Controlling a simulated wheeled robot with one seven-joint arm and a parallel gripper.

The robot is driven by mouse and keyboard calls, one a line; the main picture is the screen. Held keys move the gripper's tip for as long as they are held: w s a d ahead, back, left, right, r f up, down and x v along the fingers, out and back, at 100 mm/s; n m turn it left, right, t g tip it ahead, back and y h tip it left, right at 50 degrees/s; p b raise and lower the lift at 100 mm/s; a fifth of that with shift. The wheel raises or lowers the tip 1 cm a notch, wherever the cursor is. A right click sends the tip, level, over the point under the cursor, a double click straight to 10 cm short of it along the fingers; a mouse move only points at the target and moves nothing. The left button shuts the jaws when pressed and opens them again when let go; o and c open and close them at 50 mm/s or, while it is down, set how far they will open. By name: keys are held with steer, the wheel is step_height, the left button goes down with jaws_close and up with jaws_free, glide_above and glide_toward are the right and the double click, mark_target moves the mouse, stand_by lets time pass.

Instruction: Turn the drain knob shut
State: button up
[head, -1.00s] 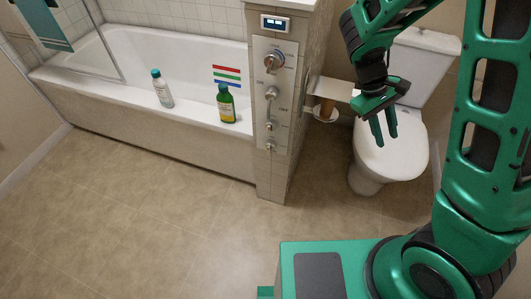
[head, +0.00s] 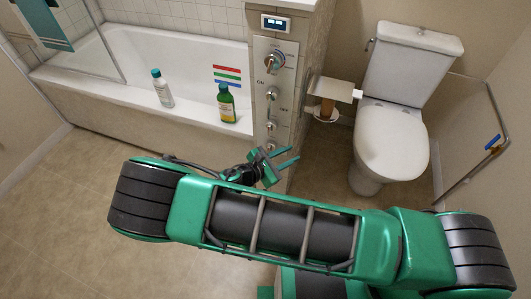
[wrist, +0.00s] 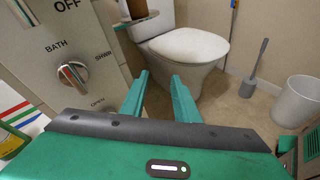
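A tiled pillar carries a metal control panel (head: 283,95) with several controls in a column. The lowest knob (head: 271,145), which seems to be the drain knob, shows just above my gripper in the head view; its setting is too small to read. My gripper (head: 292,154) is low in front of the pillar, its fingers pointing right. In the wrist view my gripper (wrist: 160,76) is open and empty, with floor and toilet beyond. A metal knob (wrist: 72,75) by the word BATH is left of the fingers, apart from them. The panel below it is hidden by my gripper body.
A bathtub (head: 110,95) with a white bottle (head: 162,88) and a green bottle (head: 226,103) on its rim is left of the pillar. A toilet (head: 390,140) is right, with a paper holder (head: 335,88) between. A bin (wrist: 297,100) and brush (wrist: 250,82) stand at right.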

mark_target(268, 149)
steer(key=s+a+f+n+t+y, duration=0.3)
steer(key=a+f+n+t+y, duration=0.2)
steer(key=a+f+n+t, duration=0.4)
steer(key=shift+n+g, duration=0.4)
steer(key=shift+g, duration=0.3)
steer(key=w, duration=0.3)
steer(key=w+d+r, duration=0.1)
steer(key=w, duration=0.5)
steer(key=shift+w+d+r, duration=0.15)
steer(key=shift+w+r, duration=0.2)
